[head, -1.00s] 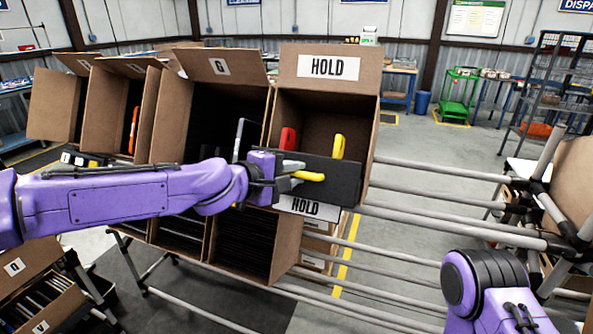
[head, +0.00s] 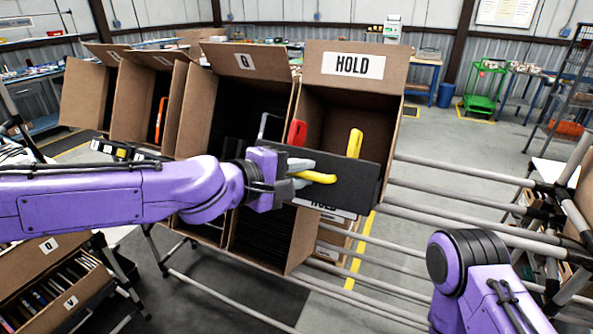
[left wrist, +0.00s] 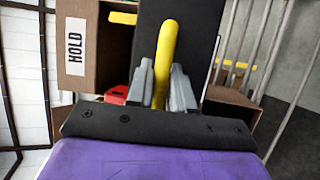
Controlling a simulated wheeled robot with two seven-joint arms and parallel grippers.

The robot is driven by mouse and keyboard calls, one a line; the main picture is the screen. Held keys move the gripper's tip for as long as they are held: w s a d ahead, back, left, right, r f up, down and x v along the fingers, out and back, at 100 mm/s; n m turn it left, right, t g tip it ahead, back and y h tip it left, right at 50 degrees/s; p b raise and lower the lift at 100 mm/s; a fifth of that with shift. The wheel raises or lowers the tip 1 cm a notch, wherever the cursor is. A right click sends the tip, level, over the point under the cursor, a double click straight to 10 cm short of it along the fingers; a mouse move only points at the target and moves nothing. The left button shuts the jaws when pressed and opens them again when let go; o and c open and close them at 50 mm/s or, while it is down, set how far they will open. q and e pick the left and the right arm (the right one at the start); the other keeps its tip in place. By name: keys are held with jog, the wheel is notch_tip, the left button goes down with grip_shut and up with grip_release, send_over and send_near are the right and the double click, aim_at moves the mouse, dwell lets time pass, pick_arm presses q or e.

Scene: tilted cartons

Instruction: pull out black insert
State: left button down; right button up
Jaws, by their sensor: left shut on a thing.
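The black insert (head: 358,183) is a flat dark panel with a yellow handle (head: 319,177). It stands across the lower front of the carton (head: 389,112) marked HOLD; I cannot tell whether any of it is inside. My left gripper (head: 303,178) is shut on the yellow handle. In the left wrist view, the grey fingers (left wrist: 163,88) stand on both sides of the yellow handle (left wrist: 167,45), with the black panel (left wrist: 205,35) behind. A red handle (head: 297,132) and another yellow handle (head: 354,143) show in the carton. My right gripper is out of view.
Grey rails (head: 460,203) run to the right. A lower HOLD label (head: 325,207) is partly covered by the insert. Open floor (head: 450,140) lies beyond the rails.

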pick_arm(q)
jog(key=c, duration=1.1)
grip_release()
jog(key=shift+s, duration=0.15)
jog(key=shift+a+r, duration=0.1)
jog(key=p+v, duration=0.1)
jog(key=v, duration=0.9)
jog(key=shift+s+a, duration=0.15)
jog(key=shift+r, duration=0.15)
